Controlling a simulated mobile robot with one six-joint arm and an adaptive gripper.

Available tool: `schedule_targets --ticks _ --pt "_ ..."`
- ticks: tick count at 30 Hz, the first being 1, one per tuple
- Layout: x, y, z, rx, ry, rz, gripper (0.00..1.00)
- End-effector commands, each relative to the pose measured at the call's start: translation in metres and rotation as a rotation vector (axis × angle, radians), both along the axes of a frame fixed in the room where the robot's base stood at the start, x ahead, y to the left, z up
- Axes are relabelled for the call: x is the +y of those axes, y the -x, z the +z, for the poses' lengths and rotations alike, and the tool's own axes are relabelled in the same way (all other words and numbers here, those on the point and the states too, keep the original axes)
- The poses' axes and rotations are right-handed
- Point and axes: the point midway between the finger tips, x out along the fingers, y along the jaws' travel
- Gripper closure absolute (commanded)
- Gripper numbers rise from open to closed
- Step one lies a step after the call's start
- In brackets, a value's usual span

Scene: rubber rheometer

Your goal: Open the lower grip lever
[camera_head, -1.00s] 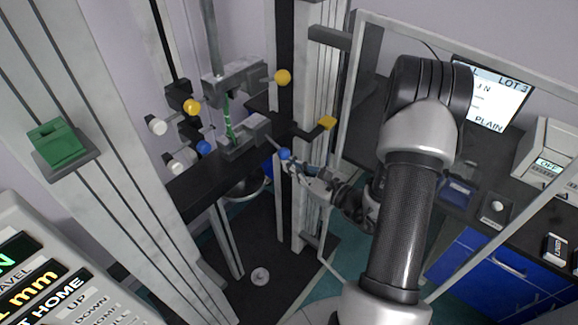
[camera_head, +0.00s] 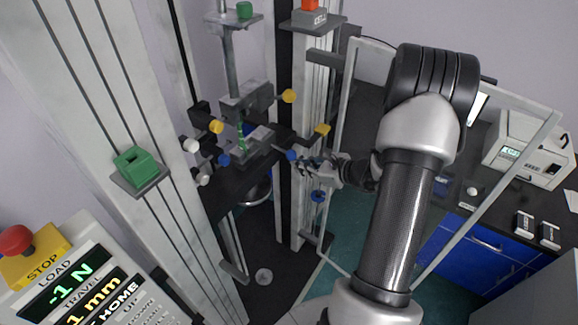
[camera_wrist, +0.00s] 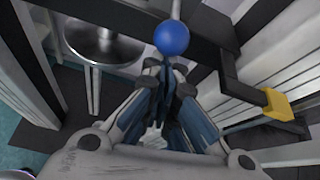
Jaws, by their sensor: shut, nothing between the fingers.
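The lower grip (camera_head: 250,150) is a grey block on the black crossbeam. Its lever ends in a blue ball knob (camera_head: 291,155) on the right side of the grip. In the wrist view the blue knob (camera_wrist: 172,38) sits just beyond my fingertips, with a short pale rod behind it. My gripper (camera_head: 302,161) is shut and empty, its fingers close beside the knob. In the wrist view the gripper's fingers (camera_wrist: 165,68) meet just below the knob; I cannot tell if they touch it. A green strip (camera_head: 241,136) runs up to the upper grip (camera_head: 245,101).
Yellow knobs mark the upper grip, one on its right (camera_head: 289,96). A yellow-tipped bracket (camera_head: 322,130) stands just right of the lower lever, near my gripper. A frame post (camera_head: 345,110) rises beside my arm. A control panel (camera_head: 85,285) with a red stop button is at lower left.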

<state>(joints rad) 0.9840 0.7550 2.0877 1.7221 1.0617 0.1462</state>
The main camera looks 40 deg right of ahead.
Motion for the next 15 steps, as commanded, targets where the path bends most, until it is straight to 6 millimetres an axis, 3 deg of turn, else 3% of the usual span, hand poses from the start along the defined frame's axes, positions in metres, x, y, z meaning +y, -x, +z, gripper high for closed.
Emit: schedule_targets --ticks 1,3,15 --pt "-0.001 -0.001 0.017 0.036 0.02 0.005 1.0" --pt "-0.002 0.0 0.023 0.096 0.041 0.007 1.0" --pt "-0.003 0.003 0.05 0.378 0.142 0.005 1.0"
